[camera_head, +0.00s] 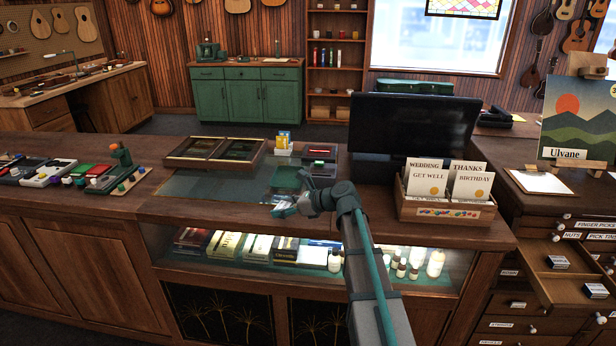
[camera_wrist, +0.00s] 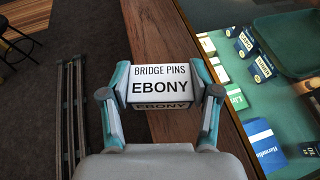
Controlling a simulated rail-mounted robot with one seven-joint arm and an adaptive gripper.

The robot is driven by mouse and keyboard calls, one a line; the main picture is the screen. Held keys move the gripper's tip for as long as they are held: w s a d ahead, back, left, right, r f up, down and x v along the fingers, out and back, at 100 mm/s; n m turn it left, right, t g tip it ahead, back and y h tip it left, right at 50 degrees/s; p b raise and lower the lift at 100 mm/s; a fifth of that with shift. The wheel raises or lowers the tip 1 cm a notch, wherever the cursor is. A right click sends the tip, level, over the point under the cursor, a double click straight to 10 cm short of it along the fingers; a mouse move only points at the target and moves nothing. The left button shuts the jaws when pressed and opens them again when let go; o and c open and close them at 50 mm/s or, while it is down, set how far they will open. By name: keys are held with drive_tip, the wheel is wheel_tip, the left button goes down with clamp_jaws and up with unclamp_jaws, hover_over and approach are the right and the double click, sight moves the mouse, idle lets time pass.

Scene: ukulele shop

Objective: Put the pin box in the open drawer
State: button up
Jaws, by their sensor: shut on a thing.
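My gripper (camera_head: 286,207) is over the front part of the shop counter, left of the card box in the head view. In the wrist view my gripper (camera_wrist: 161,90) is shut on the pin box (camera_wrist: 160,72), a small white box lettered "BRIDGE PINS EBONY". The fingers press its left and right sides, above the counter's wooden edge. I cannot clearly make out the pin box in the head view. The open drawer (camera_head: 545,289) juts from the cabinet at the far right, with small black-and-white boxes inside.
A greeting-card box (camera_head: 447,212) and a dark monitor (camera_head: 415,125) stand on the counter between my gripper and the drawer. A clipboard (camera_head: 541,182) and a painting on an easel (camera_head: 580,120) are on the cabinet top.

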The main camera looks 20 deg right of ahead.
drive_tip(key=w+r+m+t+h, duration=0.1)
drive_tip(key=w+r, duration=0.4)
drive_tip(key=w, duration=0.3)
drive_tip(key=w+r+m, duration=0.1)
drive_tip(key=w+r, duration=0.4)
drive_tip(key=w, duration=0.3)
drive_tip(key=p, duration=0.4)
hover_over(258, 179)
drive_tip(key=s, duration=0.2)
drive_tip(key=f, duration=0.8)
drive_tip(key=shift+w+d+f, duration=0.15)
drive_tip(key=shift+w+d, duration=0.05)
drive_tip(key=shift+w, duration=0.05)
drive_tip(key=shift+w+a+f+t+p, duration=0.25)
drive_tip(key=shift+w+f+t+p, duration=0.1)
drive_tip(key=shift+w+f, duration=0.4)
drive_tip(key=shift+s+f+p, duration=0.1)
drive_tip(key=shift+f+p, duration=0.65)
drive_tip(key=shift+f, duration=1)
drive_tip(key=shift+f, duration=0.1)
drive_tip(key=o, duration=1)
drive_tip(key=shift+c, duration=0.2)
